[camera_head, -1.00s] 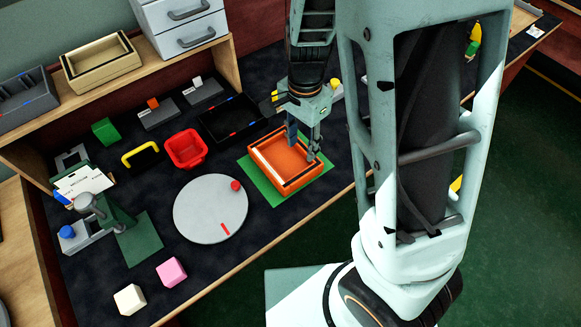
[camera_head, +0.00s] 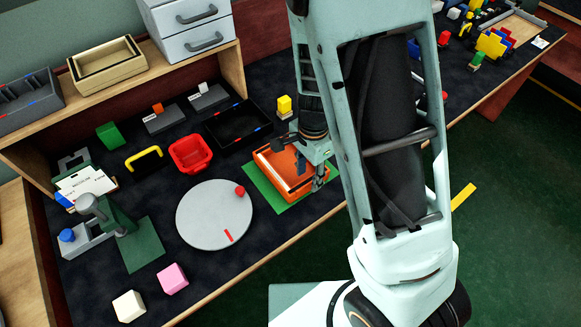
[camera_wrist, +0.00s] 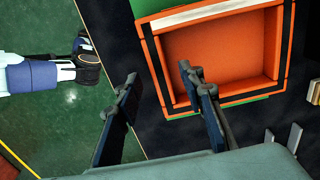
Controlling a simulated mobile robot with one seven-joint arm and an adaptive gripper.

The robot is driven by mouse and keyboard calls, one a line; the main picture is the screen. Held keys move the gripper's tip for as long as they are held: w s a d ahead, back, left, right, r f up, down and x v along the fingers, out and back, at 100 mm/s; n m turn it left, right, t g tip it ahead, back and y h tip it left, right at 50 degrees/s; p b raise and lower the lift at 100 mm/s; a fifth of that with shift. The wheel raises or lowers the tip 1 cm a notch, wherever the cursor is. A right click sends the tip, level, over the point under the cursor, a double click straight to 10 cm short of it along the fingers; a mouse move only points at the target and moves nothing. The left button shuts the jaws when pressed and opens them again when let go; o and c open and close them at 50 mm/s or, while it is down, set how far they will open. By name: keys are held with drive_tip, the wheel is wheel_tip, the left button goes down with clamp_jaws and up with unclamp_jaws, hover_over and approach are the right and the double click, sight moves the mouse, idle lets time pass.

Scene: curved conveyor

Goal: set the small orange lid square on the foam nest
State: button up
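An orange, tray-like square piece (camera_head: 268,160) with a black inner band lies on a green mat (camera_head: 257,184) near the table's front edge. The wrist view shows its open orange recess (camera_wrist: 225,45). I cannot tell whether it is the small orange lid, and I cannot make out a foam nest for certain. My gripper (camera_head: 310,176) is over the front-right part of this piece. In the wrist view my gripper (camera_wrist: 160,82) is open and empty, one finger across the piece's edge, the other over the floor beyond the table edge.
A grey round disc (camera_head: 208,215) with a red knob lies left of the mat. A red bin (camera_head: 190,168), black tray (camera_head: 222,138) and yellow block (camera_head: 284,103) stand behind. A green press-like fixture (camera_head: 115,215) is at left. The table front between disc and mat is clear.

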drive_tip(key=shift+f, duration=0.65)
clamp_jaws()
drive_tip(key=shift+r, duration=0.1)
